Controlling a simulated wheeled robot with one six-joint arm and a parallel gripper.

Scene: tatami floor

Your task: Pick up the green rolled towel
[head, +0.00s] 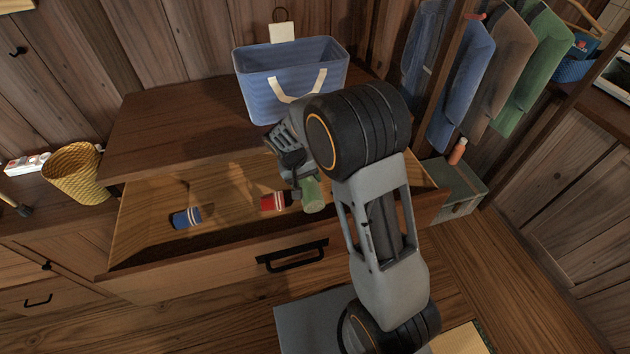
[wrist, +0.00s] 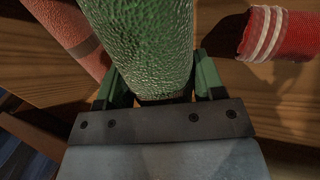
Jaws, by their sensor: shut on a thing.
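The green rolled towel (head: 313,195) is between the fingers of my gripper (head: 302,180), over the right part of the open drawer in the head view. In the wrist view the green towel (wrist: 145,45) fills the upper middle, with a finger of my gripper (wrist: 152,88) on each side, shut on it. My arm hides part of the towel in the head view. I cannot tell whether the towel still touches the drawer floor.
The open drawer (head: 290,244) also holds a red roll (head: 273,202) with white stripes, close left of the green towel, and a blue roll (head: 187,218) further left. A pinkish roll (wrist: 68,32) shows in the wrist view. A blue basket (head: 262,92) stands on top behind.

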